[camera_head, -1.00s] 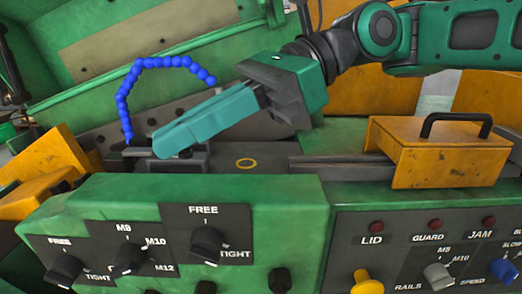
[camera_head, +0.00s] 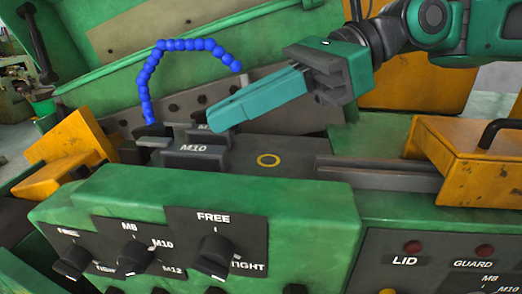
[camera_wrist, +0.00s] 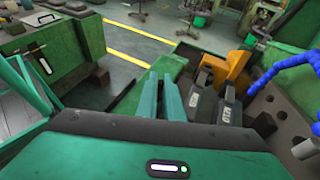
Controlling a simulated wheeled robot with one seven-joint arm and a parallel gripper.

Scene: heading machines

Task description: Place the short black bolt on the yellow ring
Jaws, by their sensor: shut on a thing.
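The yellow ring (camera_head: 268,160) is a thin flat circle on the dark surface of the machine, in the middle of the head view. It is bare. My gripper (camera_head: 214,120) is teal and points down to the left, with its tips above the M10 block, up and left of the ring. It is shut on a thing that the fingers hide. The short black bolt does not show clearly in either view. In the wrist view, the two fingers of my gripper (camera_wrist: 161,88) show close together.
The dark M10 block (camera_head: 193,155) stands left of the ring. A blue beaded hose (camera_head: 150,72) arches behind it. A grey rail (camera_head: 385,174) and an orange lid with a black handle (camera_head: 470,150) lie right. The green knob panel (camera_head: 190,195) is in front.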

